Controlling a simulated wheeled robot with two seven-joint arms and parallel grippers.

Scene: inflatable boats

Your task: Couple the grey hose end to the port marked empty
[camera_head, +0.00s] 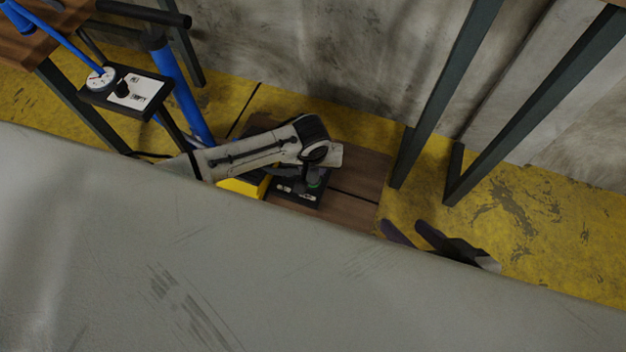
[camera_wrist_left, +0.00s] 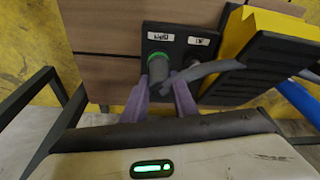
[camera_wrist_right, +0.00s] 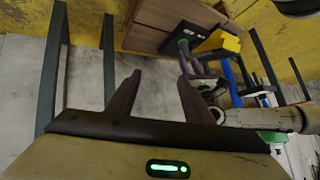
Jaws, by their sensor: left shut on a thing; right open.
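A black box (camera_wrist_left: 206,28) on the brown planks carries two white labels, upside down in the left wrist view. A green-ringed port (camera_wrist_left: 158,56) is below the longer label (camera_wrist_left: 161,36), which seems to read empty. The grey hose end (camera_wrist_left: 158,75) is at this ring, upright over it; I cannot tell how deep it sits. My left gripper (camera_wrist_left: 160,88) is shut on the hose end. In the head view my left gripper (camera_head: 318,172) hides part of the box. My right gripper (camera_wrist_right: 158,78) is open and empty, away to the right in the head view (camera_head: 408,232).
A yellow and black pump-like block (camera_wrist_left: 262,45) stands beside the box. The grey inflated tube (camera_head: 250,270) fills the front. A gauge (camera_head: 101,79), a blue pipe (camera_head: 182,95) and a second labelled box (camera_head: 140,88) are at left. Dark frame legs (camera_head: 440,100) stand at right.

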